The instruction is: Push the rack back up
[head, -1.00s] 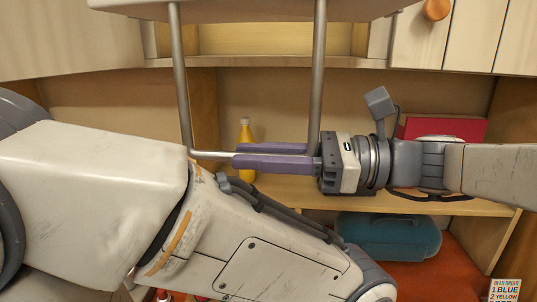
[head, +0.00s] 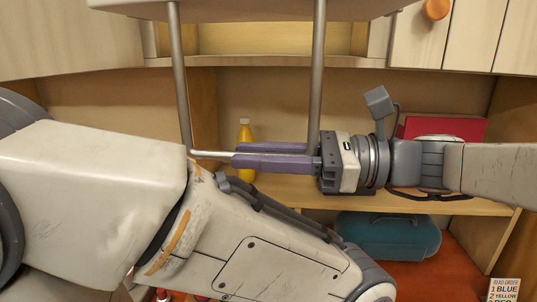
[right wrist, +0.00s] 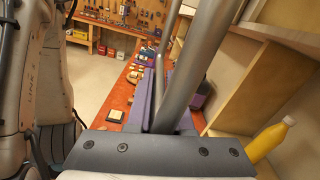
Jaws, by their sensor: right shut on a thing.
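The rack hangs at the top of the head view as a pale box (head: 240,10) with two grey metal rods (head: 181,80) coming down from it. A crossbar (head: 210,154) joins the rods at the bottom. My right gripper (head: 236,160), with purple fingers, comes in from the right and is shut on this crossbar. In the right wrist view a thick rod (right wrist: 200,60) rises close in front of the gripper and hides much of the fingers. My left arm fills the lower left; its gripper is out of view.
An open shelf behind holds a yellow bottle (head: 246,140) and a red box (head: 445,128). A teal case (head: 388,237) sits below on an orange-red surface. A cupboard door with a round wooden knob (head: 436,9) is at upper right.

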